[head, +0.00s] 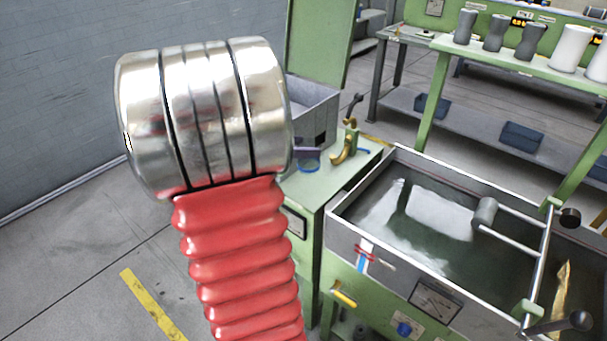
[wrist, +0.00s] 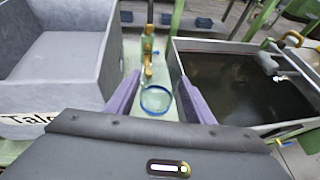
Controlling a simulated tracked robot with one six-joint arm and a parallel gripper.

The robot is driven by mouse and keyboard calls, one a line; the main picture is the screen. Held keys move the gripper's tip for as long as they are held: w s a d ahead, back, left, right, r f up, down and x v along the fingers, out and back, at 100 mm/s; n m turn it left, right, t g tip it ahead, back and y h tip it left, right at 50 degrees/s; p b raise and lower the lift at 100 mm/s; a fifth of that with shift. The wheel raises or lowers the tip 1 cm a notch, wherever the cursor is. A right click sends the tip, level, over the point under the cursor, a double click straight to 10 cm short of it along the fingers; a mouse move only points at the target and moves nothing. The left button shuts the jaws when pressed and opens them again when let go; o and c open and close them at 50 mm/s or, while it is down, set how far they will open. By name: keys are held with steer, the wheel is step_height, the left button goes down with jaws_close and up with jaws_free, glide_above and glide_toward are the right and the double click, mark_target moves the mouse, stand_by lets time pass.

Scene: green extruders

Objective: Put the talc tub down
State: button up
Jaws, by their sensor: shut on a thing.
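A small round clear tub with a blue rim (wrist: 155,111), taken as the talc tub, shows between the two purple fingers of my gripper (wrist: 160,78) in the wrist view. My gripper is shut on it. In the head view the tub's blue ring (head: 309,168) shows just under a purple finger (head: 306,153), over the green bench top. I cannot tell whether its base touches the bench. Its contents are not clear. A grey open box (wrist: 62,65) labelled "Talc" stands just left of the fingers.
A water-filled trough (head: 335,207) with a metal frame stands to the right. A brass fitting (head: 345,146) is on the green bench (head: 305,188), just beyond the tub. My red and metal arm covers part of the head view. Bare bench top around the tub is narrow.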

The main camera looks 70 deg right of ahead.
mark_target(300, 168)
steer(key=shift+f, duration=1.85)
steer(key=shift+f, duration=1.85)
steer(key=shift+f, duration=0.1)
steer(key=o, duration=1.3)
steer(key=shift+o, duration=0.2)
